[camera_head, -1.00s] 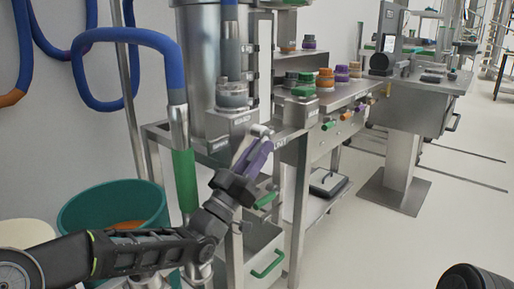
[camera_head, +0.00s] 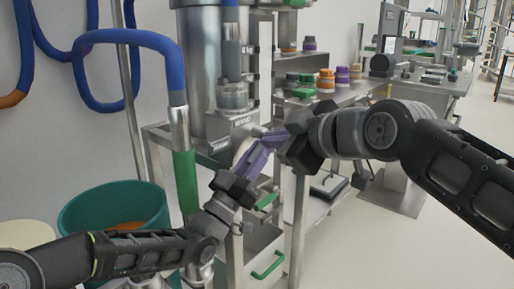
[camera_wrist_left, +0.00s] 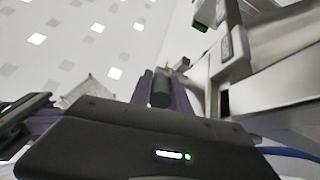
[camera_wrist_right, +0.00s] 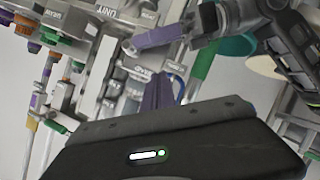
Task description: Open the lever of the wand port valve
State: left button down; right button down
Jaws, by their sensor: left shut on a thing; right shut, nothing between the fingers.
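The wand port valve is a small metal fitting (camera_head: 241,151) at the front of the steel frame, mostly hidden by my grippers in the head view. Metal pipe fittings (camera_wrist_right: 137,70) show beyond the fingers in the right wrist view. My left gripper (camera_head: 262,150) has purple fingers closed on a dark cylindrical part (camera_wrist_left: 161,91), seen between them in the left wrist view. I cannot tell which part of the valve this is. My right gripper (camera_head: 265,141) is shut and empty, its purple fingertips close beside the left ones. The lever cannot be made out clearly.
A green tub (camera_head: 110,215) stands at left by a wand with a green sleeve (camera_head: 185,180) and blue hose (camera_head: 130,36). The steel hopper (camera_head: 203,70) rises behind the grippers. Coloured jars (camera_head: 326,80) stand on the bench. Open floor lies at right.

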aim_at(257, 148)
jog(key=shift+s+r, duration=0.55)
jog(key=shift+r, duration=0.25)
jog(key=shift+w, duration=0.1)
jog(key=x, duration=1)
jog(key=shift+a, duration=0.15)
jog(key=shift+w+d+f, duration=0.3)
jog(key=shift+d+f, duration=0.25)
jog(key=shift+f, duration=0.2)
jog(key=shift+w+d+f, duration=0.35)
jog(key=shift+d+f, duration=0.2)
jog(key=shift+f, duration=0.2)
